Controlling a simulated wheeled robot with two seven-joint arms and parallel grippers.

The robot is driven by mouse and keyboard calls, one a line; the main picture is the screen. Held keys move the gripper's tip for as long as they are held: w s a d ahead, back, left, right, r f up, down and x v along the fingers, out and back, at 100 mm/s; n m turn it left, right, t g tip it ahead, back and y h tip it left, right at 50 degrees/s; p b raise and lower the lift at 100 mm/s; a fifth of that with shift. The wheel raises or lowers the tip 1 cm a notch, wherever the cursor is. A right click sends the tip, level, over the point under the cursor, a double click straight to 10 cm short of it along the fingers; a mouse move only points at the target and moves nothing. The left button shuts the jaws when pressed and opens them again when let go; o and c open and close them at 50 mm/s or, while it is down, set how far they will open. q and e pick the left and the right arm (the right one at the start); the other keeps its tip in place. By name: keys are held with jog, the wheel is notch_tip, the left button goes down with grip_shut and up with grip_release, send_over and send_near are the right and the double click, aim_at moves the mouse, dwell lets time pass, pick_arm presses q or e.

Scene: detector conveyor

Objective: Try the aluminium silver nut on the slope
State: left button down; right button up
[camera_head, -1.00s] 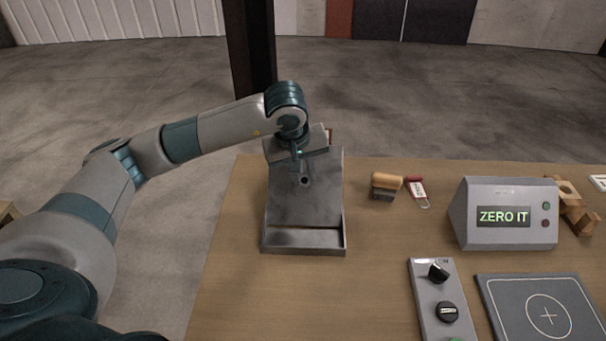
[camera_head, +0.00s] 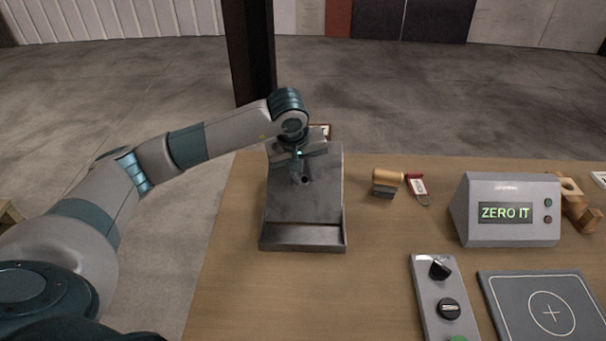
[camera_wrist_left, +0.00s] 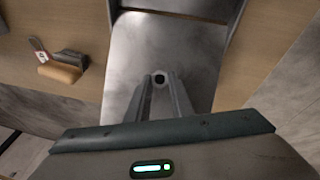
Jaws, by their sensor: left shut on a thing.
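The slope (camera_head: 302,207) is a tilted grey metal plate with a shallow lipped trough at its lower front end. The silver nut (camera_wrist_left: 159,78), a small grey piece with a dark hole, sits between my left fingertips in the wrist view. My left gripper (camera_wrist_left: 160,84) is shut on it, over the upper part of the slope. In the head view, the left gripper (camera_head: 301,178) shows small at the plate, with a dark hole beside the fingertips. Whether the nut touches the plate is hard to tell. My right gripper is not in view.
A wooden-handled brush (camera_head: 386,183) and a red-and-white tag (camera_head: 417,188) lie right of the slope. The detector box (camera_head: 508,210) reads "ZERO IT". A knob panel (camera_head: 433,290) and a grey plate with a circle (camera_head: 530,308) lie in front. Bare table surrounds the slope's front.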

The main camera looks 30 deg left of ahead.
pick_arm(q)
jog(key=c, duration=1.5)
grip_release()
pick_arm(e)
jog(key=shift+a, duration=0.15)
pick_arm(q)
jog(key=shift+b+v, duration=0.35)
jog(key=shift+v, duration=0.55)
jog(key=shift+b+v, duration=1.9)
jog(key=shift+v, duration=5.95)
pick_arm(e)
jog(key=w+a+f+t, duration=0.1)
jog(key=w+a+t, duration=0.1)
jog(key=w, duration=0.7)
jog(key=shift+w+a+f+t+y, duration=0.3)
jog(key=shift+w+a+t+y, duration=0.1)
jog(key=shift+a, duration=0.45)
